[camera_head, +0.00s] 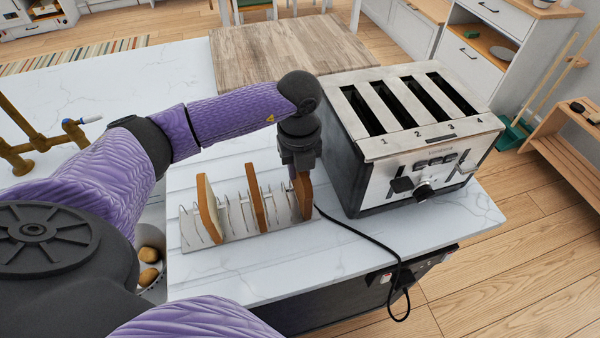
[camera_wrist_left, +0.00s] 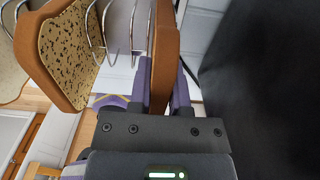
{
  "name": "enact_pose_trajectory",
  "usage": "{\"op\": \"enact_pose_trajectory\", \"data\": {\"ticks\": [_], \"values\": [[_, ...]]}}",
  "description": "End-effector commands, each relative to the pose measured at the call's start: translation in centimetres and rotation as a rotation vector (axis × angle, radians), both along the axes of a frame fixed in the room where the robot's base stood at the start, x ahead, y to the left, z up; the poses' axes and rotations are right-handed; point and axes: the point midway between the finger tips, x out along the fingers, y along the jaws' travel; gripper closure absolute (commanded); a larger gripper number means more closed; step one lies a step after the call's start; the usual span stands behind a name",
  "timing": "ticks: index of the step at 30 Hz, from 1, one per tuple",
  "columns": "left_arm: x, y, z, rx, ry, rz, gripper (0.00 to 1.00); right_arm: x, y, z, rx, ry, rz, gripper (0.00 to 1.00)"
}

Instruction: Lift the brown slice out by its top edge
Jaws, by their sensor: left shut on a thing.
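A wire toast rack (camera_head: 235,228) stands on the white counter with three brown-edged slices along it. My left gripper (camera_head: 300,168) points down at the rack's right end and is shut on the top edge of the rightmost brown slice (camera_head: 304,196). In the left wrist view this slice (camera_wrist_left: 164,55) stands between the two purple-sided fingers. I cannot tell whether its bottom edge is clear of the rack. The middle slice (camera_head: 256,196) and left slice (camera_head: 208,208) stand upright in the rack. A slice with a speckled face (camera_wrist_left: 68,52) shows in the wrist view. My right gripper is out of view.
A four-slot toaster (camera_head: 400,140) stands close to the right of my gripper, its slots looking empty. Its black cord (camera_head: 365,235) runs over the counter's front edge. A wooden board (camera_head: 285,52) lies behind. A brass tap (camera_head: 35,140) is at the left.

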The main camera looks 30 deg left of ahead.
Motion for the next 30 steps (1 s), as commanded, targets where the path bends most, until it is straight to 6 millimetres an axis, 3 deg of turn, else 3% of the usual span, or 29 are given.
{"op": "enact_pose_trajectory", "data": {"ticks": [9,14,30], "values": [[0.1,0.0,8.0,0.0,-0.006,0.0,1.0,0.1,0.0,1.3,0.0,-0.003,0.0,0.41],[0.0,0.0,10.4,0.0,-0.003,0.0,1.0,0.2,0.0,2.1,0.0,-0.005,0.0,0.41],[0.0,0.0,16.6,0.0,-0.001,0.0,1.0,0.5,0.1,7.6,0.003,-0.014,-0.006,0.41]]}}
